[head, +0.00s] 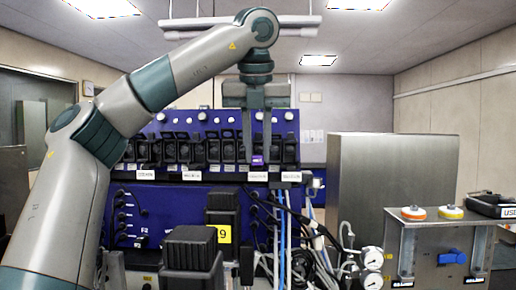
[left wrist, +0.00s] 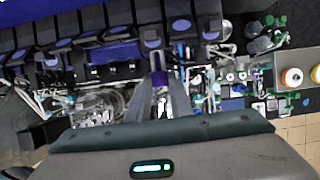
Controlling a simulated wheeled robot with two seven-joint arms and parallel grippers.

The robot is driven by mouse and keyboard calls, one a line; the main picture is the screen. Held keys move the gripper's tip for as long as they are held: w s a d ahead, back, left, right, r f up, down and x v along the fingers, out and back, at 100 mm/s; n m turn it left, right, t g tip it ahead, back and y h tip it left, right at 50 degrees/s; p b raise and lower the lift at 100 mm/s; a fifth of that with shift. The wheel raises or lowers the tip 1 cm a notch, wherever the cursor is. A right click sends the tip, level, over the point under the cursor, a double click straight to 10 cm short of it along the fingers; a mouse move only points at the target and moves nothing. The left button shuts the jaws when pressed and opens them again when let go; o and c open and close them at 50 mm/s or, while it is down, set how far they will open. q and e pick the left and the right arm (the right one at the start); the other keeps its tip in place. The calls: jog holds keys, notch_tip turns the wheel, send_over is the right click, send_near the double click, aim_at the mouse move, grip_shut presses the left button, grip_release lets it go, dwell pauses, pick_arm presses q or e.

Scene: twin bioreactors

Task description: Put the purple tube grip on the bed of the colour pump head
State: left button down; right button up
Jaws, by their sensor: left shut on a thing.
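My left gripper (head: 257,158) reaches down from above in front of the row of pump heads. It is shut on the purple tube grip (head: 257,161), which shows between the fingertips. In the left wrist view the purple tube grip (left wrist: 160,79) is at the far end of the closed fingers (left wrist: 160,92). The black pump heads (head: 213,150) line the blue bioreactor's upper panel. The grip is in front of one toward the right end, above a white label (head: 258,177). The labels are too small to read, so I cannot tell which is the colour pump head, or whether the grip touches a bed.
Tubes and cables (head: 282,235) hang below the pump heads on the right. Black motor housings (head: 191,250) stand in front. A grey steel cabinet (head: 380,180) and a panel with orange and yellow knobs (head: 430,240) stand at the right.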

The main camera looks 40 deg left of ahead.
pick_arm(q)
jog(key=w+a, duration=0.1)
jog(key=w+a+p, duration=0.1)
jog(key=shift+w+a, duration=0.2)
jog(key=shift+w, duration=0.2)
jog(key=shift+f+p, duration=0.3)
jog(key=shift+p, duration=0.25)
jog(key=shift+s+d, duration=0.1)
jog(key=shift+s, duration=0.05)
jog(key=shift+f, duration=0.1)
jog(key=c, duration=1.6)
grip_release()
